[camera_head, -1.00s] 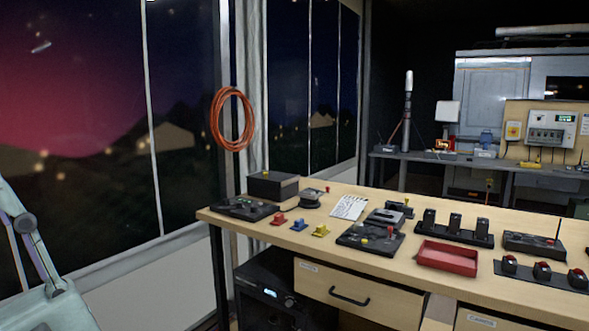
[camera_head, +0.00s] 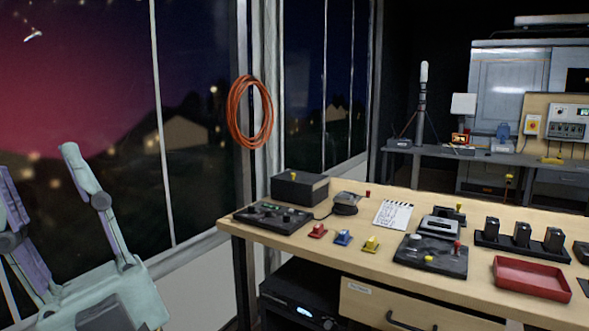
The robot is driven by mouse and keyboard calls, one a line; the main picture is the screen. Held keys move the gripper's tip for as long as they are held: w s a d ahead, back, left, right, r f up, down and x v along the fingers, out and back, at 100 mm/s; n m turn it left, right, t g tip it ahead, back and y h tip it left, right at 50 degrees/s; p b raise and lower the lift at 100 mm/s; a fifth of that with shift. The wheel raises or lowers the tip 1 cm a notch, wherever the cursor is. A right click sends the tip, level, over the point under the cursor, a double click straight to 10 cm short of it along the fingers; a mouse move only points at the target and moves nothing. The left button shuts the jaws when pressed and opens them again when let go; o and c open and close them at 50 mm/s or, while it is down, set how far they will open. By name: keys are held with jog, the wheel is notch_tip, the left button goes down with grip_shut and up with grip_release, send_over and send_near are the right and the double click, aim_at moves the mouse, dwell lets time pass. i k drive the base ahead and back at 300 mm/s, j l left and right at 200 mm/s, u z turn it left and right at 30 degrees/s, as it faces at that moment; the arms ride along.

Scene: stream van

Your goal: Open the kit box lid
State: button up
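A black box (camera_head: 300,188) with a small yellow knob on top sits at the back left corner of the wooden table. I take it to be the kit box, and its lid looks shut. My gripper (camera_head: 45,158) is at the lower left, in front of the window, with pale green and purple finger parts. Its fingers stand apart with nothing visible between them, and the left one is partly cut off by the picture edge. It is well left of the box and not touching it.
A black panel (camera_head: 272,218) lies in front of the box. Small red, blue and yellow pieces, a notepad (camera_head: 394,214), a black device (camera_head: 431,256) and a red tray (camera_head: 531,279) occupy the wooden table (camera_head: 350,262). An orange cable coil (camera_head: 239,133) hangs by the window.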

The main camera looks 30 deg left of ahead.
aim_at(300, 178)
jog(key=i+j, duration=0.1)
jog(key=j, duration=0.5)
jog(key=i+j+z, duration=0.1)
jog(key=j, duration=0.55)
jog(key=i+j, duration=0.15)
jog(key=j, duration=1.1)
jog(key=i+j, duration=0.8)
jog(key=i, duration=0.95)
jog(key=z, duration=0.05)
